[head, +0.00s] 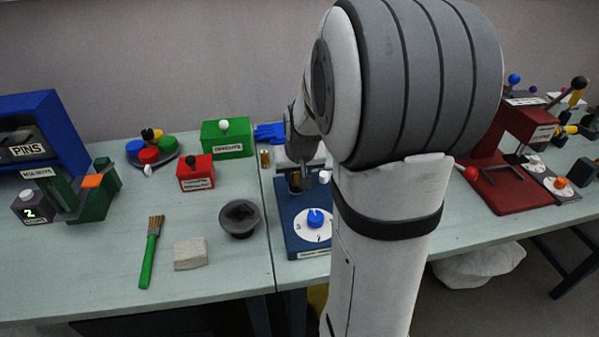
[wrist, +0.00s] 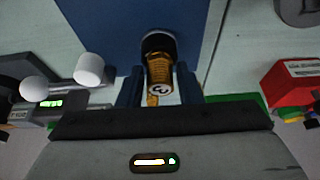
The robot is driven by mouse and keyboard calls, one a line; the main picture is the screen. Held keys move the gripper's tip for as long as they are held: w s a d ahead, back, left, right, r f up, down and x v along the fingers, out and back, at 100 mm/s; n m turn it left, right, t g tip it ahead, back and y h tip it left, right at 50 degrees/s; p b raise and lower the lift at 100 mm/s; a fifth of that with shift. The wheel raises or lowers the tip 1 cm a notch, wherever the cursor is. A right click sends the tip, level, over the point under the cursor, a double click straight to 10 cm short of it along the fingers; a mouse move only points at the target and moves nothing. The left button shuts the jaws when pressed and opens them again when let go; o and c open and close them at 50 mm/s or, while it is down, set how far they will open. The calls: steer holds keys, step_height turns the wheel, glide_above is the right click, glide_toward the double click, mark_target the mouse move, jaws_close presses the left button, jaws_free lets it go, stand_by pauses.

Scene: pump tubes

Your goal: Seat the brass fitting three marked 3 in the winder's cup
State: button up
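The brass fitting (wrist: 160,70) shows its pale end face with a dark mark, seemingly a 3 turned on its side, in the wrist view. My gripper (wrist: 160,72) has one blue finger close on each side of it and appears shut on it. The fitting's far end is at the dark round cup (wrist: 158,38) on the blue winder (head: 296,238); I cannot tell how deep it sits. In the head view my gripper (head: 300,180) is low over the winder's back part, and my arm hides part of it.
Another brass fitting (head: 265,159) stands left of the winder. A white knob (head: 324,177) stands close right of my gripper. A dark bowl (head: 240,217), red box (head: 196,173) and green box (head: 227,138) are to the left. A red press (head: 507,185) is at the right.

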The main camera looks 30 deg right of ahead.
steer(key=shift+o, duration=1.4)
steer(key=shift+r, duration=0.1)
steer(key=shift+r, duration=0.25)
steer(key=v, duration=1.1)
steer(key=s+a+f+n+g+y, duration=0.1)
steer(key=s+a+f, duration=0.4)
steer(key=s+a, duration=0.7)
steer(key=s+n+g, duration=0.1)
steer(key=s+n, duration=0.1)
steer(key=shift+s+a+p, duration=0.2)
steer(key=shift+s+p, duration=0.2)
steer(key=shift+r, duration=0.1)
